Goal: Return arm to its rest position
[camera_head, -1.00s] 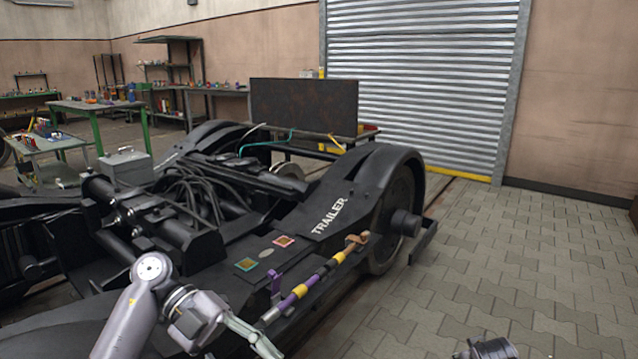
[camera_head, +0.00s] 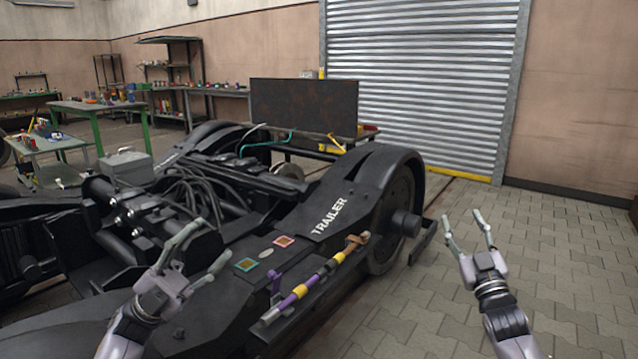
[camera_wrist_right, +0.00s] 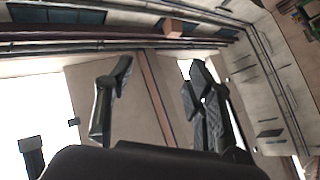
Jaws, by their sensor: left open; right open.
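My left gripper (camera_head: 207,246) is open and empty over the near left part of the black bogie. Its fingers are spread and point up and away. My right gripper (camera_head: 468,229) is open and empty above the paved floor, to the right of the bogie, with its fingers pointing up. In the right wrist view its spread fingers (camera_wrist_right: 155,105) have nothing between them, and walls and ceiling show beyond. The black bogie (camera_head: 345,205) marked TRAILER fills the middle and left of the head view.
A purple, yellow and brown rod (camera_head: 308,284) lies along the bogie's near side. Green-legged tables (camera_head: 95,107) stand at the back left. The paved floor (camera_head: 570,260) at right is clear.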

